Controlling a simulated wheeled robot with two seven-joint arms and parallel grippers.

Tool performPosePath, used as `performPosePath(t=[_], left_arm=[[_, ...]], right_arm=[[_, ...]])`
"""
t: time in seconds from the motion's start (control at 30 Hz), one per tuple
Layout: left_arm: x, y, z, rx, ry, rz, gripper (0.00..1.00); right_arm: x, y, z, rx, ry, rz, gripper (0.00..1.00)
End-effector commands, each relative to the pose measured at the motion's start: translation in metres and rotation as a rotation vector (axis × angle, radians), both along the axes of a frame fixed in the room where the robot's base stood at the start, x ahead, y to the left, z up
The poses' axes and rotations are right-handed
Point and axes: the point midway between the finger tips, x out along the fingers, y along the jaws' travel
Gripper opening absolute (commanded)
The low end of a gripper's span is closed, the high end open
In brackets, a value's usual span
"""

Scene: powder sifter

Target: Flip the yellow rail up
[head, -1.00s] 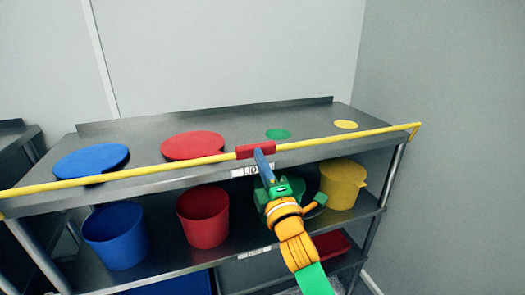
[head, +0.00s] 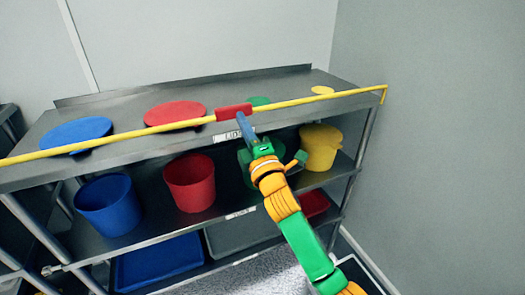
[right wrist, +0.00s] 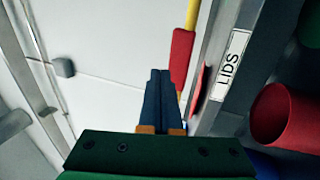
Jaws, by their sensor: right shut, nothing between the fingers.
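The yellow rail (head: 315,99) runs along the front of the shelf unit's top, slightly above its edge, with an end bracket at the right. A red grip sleeve (head: 233,111) sits near its middle; sleeve (right wrist: 181,55) and rail (right wrist: 192,14) also show in the right wrist view. My right gripper (head: 240,117) is at the sleeve, its blue fingertips overlapping it in the head view. In the right wrist view its fingers (right wrist: 160,75) are together and empty, beside the sleeve's end; I cannot tell whether they touch. My left gripper is not in view.
Blue (head: 76,132), red (head: 175,114), green (head: 258,101) and yellow (head: 322,90) lids lie on the top shelf (head: 125,105). Blue (head: 107,205), red (head: 190,182) and yellow (head: 320,147) buckets stand below. A wall (head: 440,130) is at the right.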

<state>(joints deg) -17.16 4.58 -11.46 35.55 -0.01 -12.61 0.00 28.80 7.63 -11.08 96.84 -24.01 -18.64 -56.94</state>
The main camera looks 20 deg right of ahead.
Motion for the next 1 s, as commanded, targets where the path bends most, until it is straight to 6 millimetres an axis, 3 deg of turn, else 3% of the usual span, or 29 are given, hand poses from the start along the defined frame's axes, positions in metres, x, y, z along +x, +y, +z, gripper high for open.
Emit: performPosePath(t=[0.27, 0.63, 0.87, 0.93, 0.97, 1.0], left_arm=[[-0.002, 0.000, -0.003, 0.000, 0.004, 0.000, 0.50], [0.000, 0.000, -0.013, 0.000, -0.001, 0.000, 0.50], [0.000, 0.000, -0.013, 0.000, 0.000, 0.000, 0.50], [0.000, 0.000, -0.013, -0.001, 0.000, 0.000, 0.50], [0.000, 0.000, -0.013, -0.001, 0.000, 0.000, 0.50], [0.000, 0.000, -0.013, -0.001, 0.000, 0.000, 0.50]], right_arm=[[-0.027, -0.002, -0.001, -0.002, -0.001, 0.001, 0.00], [-0.090, -0.004, -0.002, -0.002, -0.001, 0.002, 0.00], [-0.100, -0.005, -0.001, 0.001, 0.002, 0.000, 0.00], [-0.094, -0.006, -0.014, 0.019, 0.039, 0.005, 0.00], [-0.088, -0.007, -0.028, 0.037, 0.073, 0.007, 0.00], [-0.080, -0.008, -0.054, 0.074, 0.140, 0.012, 0.00]])
